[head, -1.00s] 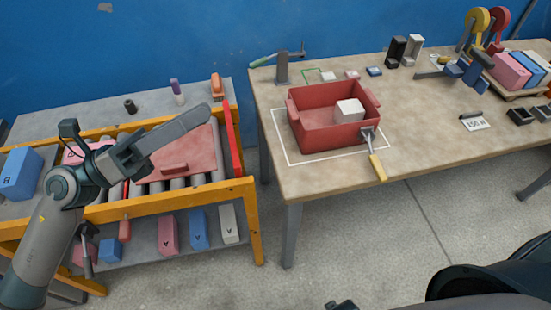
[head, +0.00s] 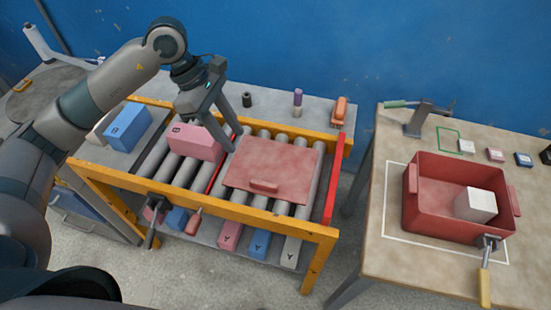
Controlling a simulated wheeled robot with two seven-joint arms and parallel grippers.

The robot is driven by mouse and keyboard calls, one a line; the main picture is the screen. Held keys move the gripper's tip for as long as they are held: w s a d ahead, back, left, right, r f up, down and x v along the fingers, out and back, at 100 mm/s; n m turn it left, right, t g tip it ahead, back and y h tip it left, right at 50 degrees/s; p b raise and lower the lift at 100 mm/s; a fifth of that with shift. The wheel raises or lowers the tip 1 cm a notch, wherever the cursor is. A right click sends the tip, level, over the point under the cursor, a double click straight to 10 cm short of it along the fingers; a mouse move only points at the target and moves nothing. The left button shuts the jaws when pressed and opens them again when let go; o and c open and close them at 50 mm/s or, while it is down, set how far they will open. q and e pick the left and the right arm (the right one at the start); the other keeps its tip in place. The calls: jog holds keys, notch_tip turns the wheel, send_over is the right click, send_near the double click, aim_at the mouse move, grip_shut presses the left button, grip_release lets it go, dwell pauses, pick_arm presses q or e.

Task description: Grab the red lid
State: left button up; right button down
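The red lid (head: 280,158), a flat square panel with a small raised handle near its front edge, lies on the rollers at the right part of the yellow-framed conveyor. My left gripper (head: 241,143) is above the lid's back left corner, pointing down and to the right. Its two fingers are apart with nothing seen between them. Whether a fingertip touches the lid is hard to tell. My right gripper is not in view.
A pink block (head: 196,142) lies on the rollers left of the lid, past a red divider. A red end stop (head: 334,180) stands at the right. An open red box (head: 427,212) holding a white cube (head: 476,204) stands on the right table (head: 392,258).

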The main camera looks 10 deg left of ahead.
pick_arm(q)
jog(key=shift+s+r, duration=0.1)
jog(key=shift+s, duration=0.05)
jog(key=p, duration=0.5)
send_near(263, 183)
jog(key=x, duration=0.2)
jog(key=shift+d+f, duration=0.1)
jog(key=shift+f, duration=0.45)
jog(key=shift+d+f+p, duration=0.4)
jog(key=shift+f+p, duration=0.05)
jog(key=shift+p, duration=0.15)
jog(key=p+x, duration=0.1)
jog(key=x, duration=0.1)
jog(key=shift+s+d+f+p, duration=0.1)
jog(key=shift+d+f+p, duration=0.1)
jog(key=shift+f+p, duration=0.2)
jog(key=shift+d+f, duration=0.2)
jog(key=shift+f, duration=0.35)
